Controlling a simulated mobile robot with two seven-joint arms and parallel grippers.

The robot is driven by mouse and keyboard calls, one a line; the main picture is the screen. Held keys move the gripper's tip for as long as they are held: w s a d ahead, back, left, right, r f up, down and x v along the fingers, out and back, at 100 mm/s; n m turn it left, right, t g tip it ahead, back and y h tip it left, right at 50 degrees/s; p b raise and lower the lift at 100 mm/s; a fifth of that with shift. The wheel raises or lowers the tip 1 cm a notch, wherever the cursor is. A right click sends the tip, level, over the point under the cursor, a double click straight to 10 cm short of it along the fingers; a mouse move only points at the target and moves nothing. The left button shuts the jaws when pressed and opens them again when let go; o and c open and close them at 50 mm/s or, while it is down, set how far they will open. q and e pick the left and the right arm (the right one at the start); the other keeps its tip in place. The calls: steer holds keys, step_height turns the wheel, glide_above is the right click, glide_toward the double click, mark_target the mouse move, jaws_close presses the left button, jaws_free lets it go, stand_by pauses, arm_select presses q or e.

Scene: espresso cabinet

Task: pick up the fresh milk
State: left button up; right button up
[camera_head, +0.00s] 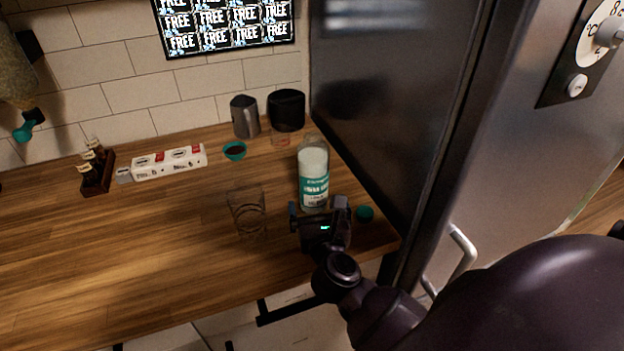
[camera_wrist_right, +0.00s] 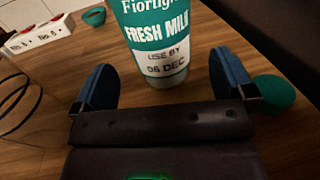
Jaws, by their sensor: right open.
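The fresh milk is a clear bottle of white milk with a teal and white label (camera_head: 313,182). It stands upright on the wooden counter near the tall metal cabinet. In the right wrist view the label of the fresh milk (camera_wrist_right: 158,38) reads "FRESH MILK, USE BY 06 DEC". My right gripper (camera_head: 321,212) is open, in front of the bottle's lower part. In the right wrist view the two blue fingers of my right gripper (camera_wrist_right: 164,80) are spread wide, with the bottle ahead of and roughly between them. Any contact cannot be told. My left gripper is not in view.
A green cap (camera_head: 364,213) lies just right of the gripper. A clear glass (camera_head: 246,212) stands to the left. A metal pitcher (camera_head: 244,117), a black container (camera_head: 286,109) and a teal bowl (camera_head: 235,151) are behind. The metal cabinet (camera_head: 395,95) bounds the right side.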

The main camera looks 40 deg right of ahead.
mark_target(312, 189)
steer(key=x, duration=0.5)
steer(key=shift+w+d+b, duration=0.15)
steer(key=shift+w+b, duration=0.15)
steer(key=shift+w, duration=0.1)
steer(key=shift+c, duration=0.5)
steer(key=c, duration=1.2)
